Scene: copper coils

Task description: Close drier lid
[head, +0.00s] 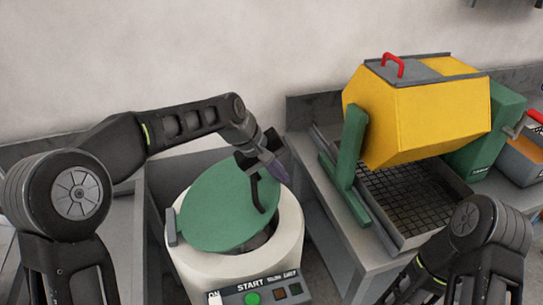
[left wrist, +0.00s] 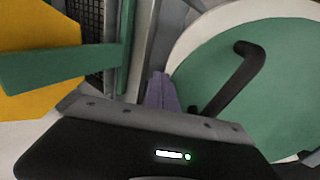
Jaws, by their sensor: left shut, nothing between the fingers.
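The drier (head: 290,225) is a round white drum with a front panel of buttons. Its green lid (head: 215,215) sits over the top, hinged at the left, and looks tilted, with a dark gap showing at its front right edge. A black bent handle (head: 262,195) stands on the lid's right side. My left gripper (head: 277,171), with purple fingers, is shut and empty just above and beside the handle. In the left wrist view its fingers (left wrist: 160,92) are left of the handle (left wrist: 235,75) and the lid (left wrist: 285,85); contact cannot be told. My right gripper is out of view.
A yellow tumbler (head: 415,115) on green supports (head: 347,165) stands on a grey bench to the right, above a mesh tray (head: 405,205). A grey surface and wall lie behind the drier. The green start button (head: 252,298) is at the front.

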